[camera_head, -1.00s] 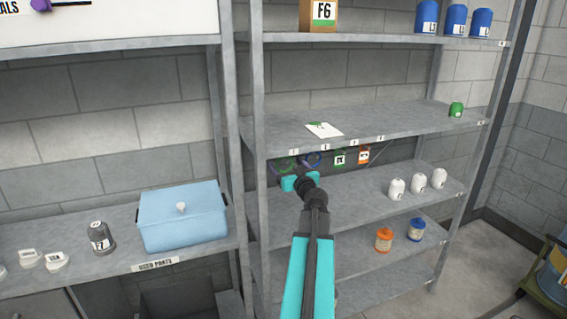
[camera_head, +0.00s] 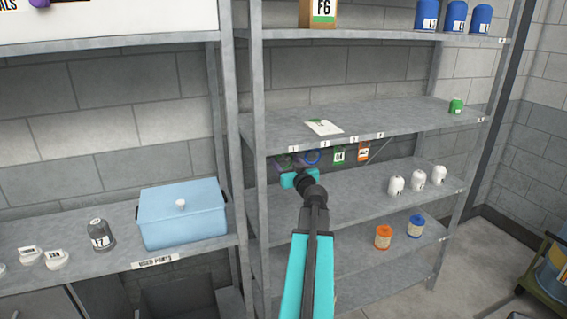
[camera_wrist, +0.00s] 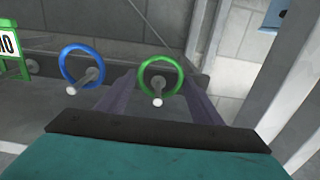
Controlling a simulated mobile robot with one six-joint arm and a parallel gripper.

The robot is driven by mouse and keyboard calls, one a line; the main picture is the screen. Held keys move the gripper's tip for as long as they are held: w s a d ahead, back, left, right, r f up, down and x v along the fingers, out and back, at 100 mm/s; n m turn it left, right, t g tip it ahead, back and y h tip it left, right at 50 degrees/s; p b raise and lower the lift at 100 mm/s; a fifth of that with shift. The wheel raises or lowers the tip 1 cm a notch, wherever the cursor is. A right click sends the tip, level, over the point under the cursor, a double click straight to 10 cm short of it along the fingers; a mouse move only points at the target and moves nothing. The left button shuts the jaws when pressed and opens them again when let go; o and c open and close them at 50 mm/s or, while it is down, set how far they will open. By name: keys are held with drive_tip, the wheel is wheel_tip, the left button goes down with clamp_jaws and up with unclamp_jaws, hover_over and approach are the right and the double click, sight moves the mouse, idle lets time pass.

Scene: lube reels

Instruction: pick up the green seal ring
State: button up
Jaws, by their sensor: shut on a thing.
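The green seal ring (camera_wrist: 160,75) hangs around a peg with a pale round tip in the wrist view. My gripper (camera_wrist: 160,80) has its two dark fingers on either side of the ring and is shut on it. The peg still passes through the ring. In the head view my teal gripper (camera_head: 287,168) is under the middle shelf, and the green ring (camera_head: 284,160) is small and partly hidden there.
A blue ring (camera_wrist: 82,65) hangs on a neighbouring peg, close beside the fingers. A green tag (camera_head: 338,156) and an orange tag (camera_head: 363,151) hang further right. The shelf above (camera_head: 370,122) is close over my gripper. White bottles (camera_head: 396,186) stand lower right.

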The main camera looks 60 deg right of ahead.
sight(286, 157)
drive_tip(key=shift+r, duration=0.2)
drive_tip(key=shift+r+b, duration=0.8)
drive_tip(key=shift+r, duration=0.8)
drive_tip(key=b+v, duration=0.4)
drive_tip(key=v, duration=0.5)
drive_tip(key=shift+b, duration=0.3)
drive_tip(key=shift+s+a+f+b, duration=0.1)
drive_tip(key=shift+f+b, duration=0.1)
drive_tip(key=shift+b, duration=0.15)
drive_tip(key=shift+s+a+b, duration=0.15)
drive_tip(key=shift+s+b, duration=0.05)
drive_tip(key=shift+b, duration=1.05)
drive_tip(key=b, duration=0.3)
drive_tip(key=shift+s+a, duration=0.25)
drive_tip(key=shift+s, duration=0.1)
